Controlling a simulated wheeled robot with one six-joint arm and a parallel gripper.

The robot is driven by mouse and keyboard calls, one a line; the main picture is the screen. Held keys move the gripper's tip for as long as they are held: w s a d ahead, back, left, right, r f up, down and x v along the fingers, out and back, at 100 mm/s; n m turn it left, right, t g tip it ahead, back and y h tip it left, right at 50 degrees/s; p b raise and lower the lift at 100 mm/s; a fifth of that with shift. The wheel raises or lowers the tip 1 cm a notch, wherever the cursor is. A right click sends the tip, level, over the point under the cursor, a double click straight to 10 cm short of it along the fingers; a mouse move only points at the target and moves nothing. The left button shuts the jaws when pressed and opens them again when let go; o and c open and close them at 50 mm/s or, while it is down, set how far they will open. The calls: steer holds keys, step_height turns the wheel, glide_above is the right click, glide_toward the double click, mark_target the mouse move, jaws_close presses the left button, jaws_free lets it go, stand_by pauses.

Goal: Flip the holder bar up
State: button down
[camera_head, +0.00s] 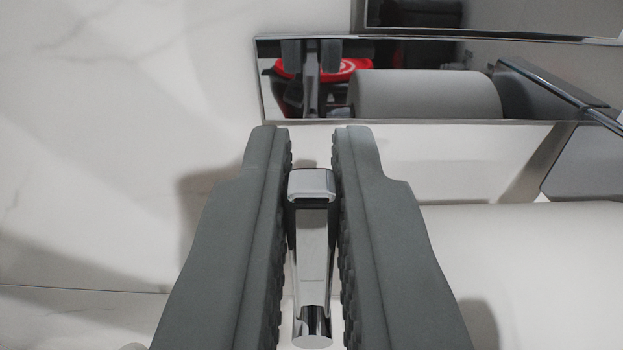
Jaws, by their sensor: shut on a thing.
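The chrome holder bar (313,245) stands between the two grey fingers of my gripper (312,160). Its squared upper end (311,184) sits close to the fingertips, and its round lower end (312,328) points down toward the bottom of the picture. My gripper is shut on the bar, with the ribbed finger pads on its left and right sides. The fingers hide parts of the bar's sides and what lies directly behind them.
A large white paper roll (540,265) lies close to the right of my gripper. A polished metal plate (425,92) above reflects a roll and red parts. A chrome bar (560,85) runs at the upper right. Pale marble wall (110,150) is clear on the left.

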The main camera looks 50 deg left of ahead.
steer(key=c, duration=1.5)
jaws_free()
steer(key=v, duration=1.7)
steer(key=shift+s+d, duration=0.15)
steer(key=shift+d, duration=0.05)
